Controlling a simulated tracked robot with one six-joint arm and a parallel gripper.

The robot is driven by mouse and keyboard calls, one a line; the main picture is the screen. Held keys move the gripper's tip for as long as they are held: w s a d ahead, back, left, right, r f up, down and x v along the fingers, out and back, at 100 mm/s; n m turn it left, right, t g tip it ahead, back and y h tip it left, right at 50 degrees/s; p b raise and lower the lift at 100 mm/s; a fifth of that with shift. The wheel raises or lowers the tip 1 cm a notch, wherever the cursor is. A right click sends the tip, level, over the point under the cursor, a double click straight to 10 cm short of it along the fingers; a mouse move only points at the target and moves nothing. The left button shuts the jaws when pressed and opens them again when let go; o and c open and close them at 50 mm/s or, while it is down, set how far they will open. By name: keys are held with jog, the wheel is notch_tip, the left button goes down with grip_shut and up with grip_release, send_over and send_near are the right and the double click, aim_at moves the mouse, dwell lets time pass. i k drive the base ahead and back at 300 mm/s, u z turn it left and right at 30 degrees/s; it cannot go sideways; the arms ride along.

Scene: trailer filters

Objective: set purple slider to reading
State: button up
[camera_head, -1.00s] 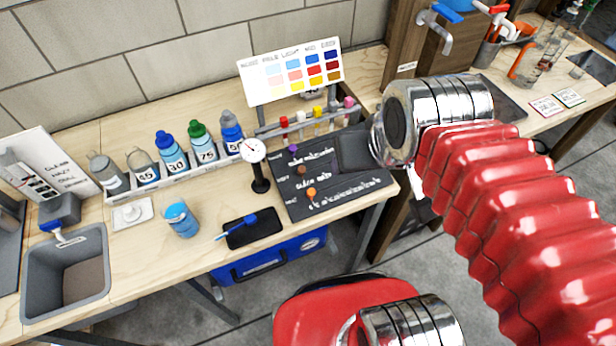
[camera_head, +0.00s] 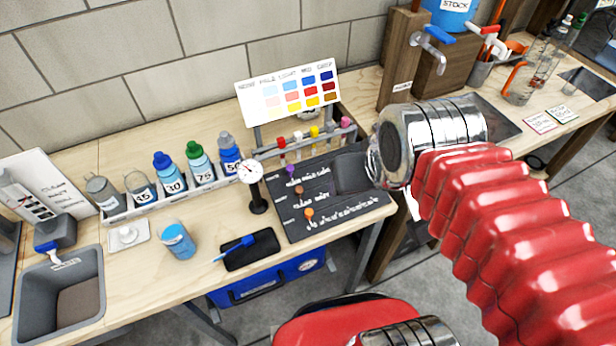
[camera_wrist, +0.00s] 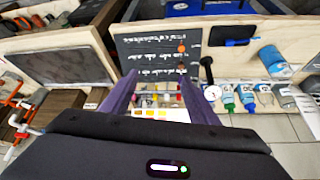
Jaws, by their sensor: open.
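The purple slider (camera_head: 291,170) sits at the top of a dark slate panel (camera_head: 335,212) with white handwriting, above a brown slider (camera_head: 299,190) and an orange slider (camera_head: 309,213). A white-faced dial gauge (camera_head: 250,171) stands on a black post left of the panel; its reading is too small to tell. In the wrist view, my gripper (camera_wrist: 160,80) is open, its two purple fingers apart and pointing toward the panel (camera_wrist: 140,62). Nothing shows between the fingertips in their grasp. The orange slider (camera_wrist: 182,48) is clear there; the purple one I cannot make out.
A rack of coloured-capped tubes (camera_head: 305,143) and a colour chart (camera_head: 288,95) stand behind the panel. Several bottles (camera_head: 165,172) stand in a tray to the left. A blue cup (camera_head: 178,241) and a black pad (camera_head: 249,251) lie in front.

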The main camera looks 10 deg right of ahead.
aim_at(290, 168)
jog(key=k, duration=1.3)
jog(key=u, duration=0.3)
jog(key=i, duration=0.8)
jog(key=u, duration=0.6)
jog(key=i, duration=0.65)
jog(key=u, duration=0.1)
